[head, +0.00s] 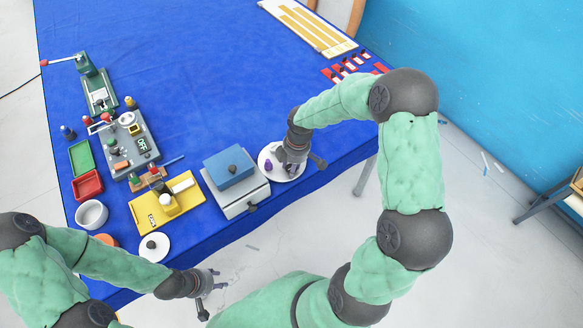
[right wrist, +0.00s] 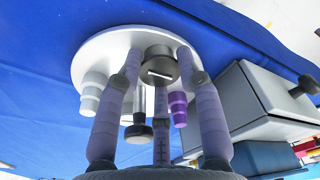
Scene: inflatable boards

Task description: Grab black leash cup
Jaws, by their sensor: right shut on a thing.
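The black leash cup (right wrist: 158,66), a short dark cylinder with a white bar on its face, shows between my right gripper's fingertips in the right wrist view. My right gripper (right wrist: 160,78) is shut on it, over the white round plate (right wrist: 97,55). In the head view, my right gripper (head: 292,160) covers most of this plate (head: 272,174), and the cup is hidden there. A grey cup (right wrist: 92,90) and a purple cup (right wrist: 178,107) are beside the fingers. My left gripper (head: 210,290) is open and empty, off the table's front edge.
A grey box with a blue top (head: 228,165) stands just left of the plate. A yellow board (head: 166,205), a white bowl (head: 91,214) and a small round white plate (head: 154,247) are further left. The blue table (head: 220,70) is clear behind.

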